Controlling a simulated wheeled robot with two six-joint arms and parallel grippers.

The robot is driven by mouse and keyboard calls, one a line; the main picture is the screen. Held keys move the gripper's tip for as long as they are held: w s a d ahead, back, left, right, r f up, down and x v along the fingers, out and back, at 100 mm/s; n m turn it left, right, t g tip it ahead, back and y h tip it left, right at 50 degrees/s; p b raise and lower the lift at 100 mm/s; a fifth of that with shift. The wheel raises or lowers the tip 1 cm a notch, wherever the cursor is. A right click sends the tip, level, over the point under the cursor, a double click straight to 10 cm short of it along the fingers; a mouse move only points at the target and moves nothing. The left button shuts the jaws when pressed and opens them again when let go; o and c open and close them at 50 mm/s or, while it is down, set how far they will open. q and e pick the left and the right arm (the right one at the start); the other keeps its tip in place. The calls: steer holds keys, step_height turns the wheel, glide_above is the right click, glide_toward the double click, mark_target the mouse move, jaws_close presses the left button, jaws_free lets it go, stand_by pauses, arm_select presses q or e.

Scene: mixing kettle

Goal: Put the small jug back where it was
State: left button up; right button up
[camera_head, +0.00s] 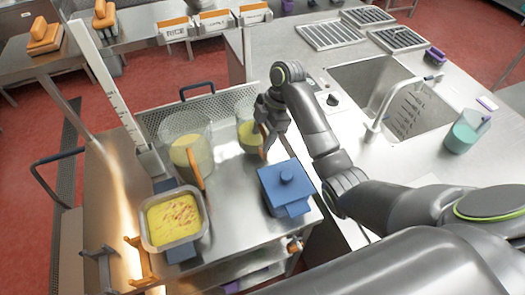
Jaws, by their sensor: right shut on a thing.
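The small jug (246,134) is clear, with yellow-green contents and an orange handle. It is in the middle of the picture, at the back of the steel work surface, right of a larger jug. My right gripper (266,134) is shut on its handle, on the jug's right side. The gripper hides part of the jug's right side. The jug looks upright; I cannot tell whether its base touches the surface. My left gripper is not in view.
The larger clear jug (188,158) has yellow contents and an orange handle. A metal tray of yellow food (174,219) is in front of it. A blue lidded box (284,186) stands front right of the small jug. A perforated guard (211,101) runs behind. The sink (385,90) is right.

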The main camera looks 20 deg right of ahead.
steer(key=shift+f+b, duration=0.85)
steer(key=shift+f, duration=0.3)
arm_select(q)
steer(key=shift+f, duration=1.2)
arm_select(e)
steer(key=shift+f, duration=1.1)
steer(key=o, duration=1.6)
steer(key=shift+o, duration=0.2)
steer(key=shift+d+r, duration=0.1)
steer(key=shift+r, duration=0.35)
steer(key=p+v, duration=0.1)
steer(key=v, duration=0.2)
steer(key=shift+r, duration=0.1)
arm_select(q)
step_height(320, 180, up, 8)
steer(key=p, duration=0.7)
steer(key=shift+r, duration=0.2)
arm_select(e)
steer(key=v, duration=0.8)
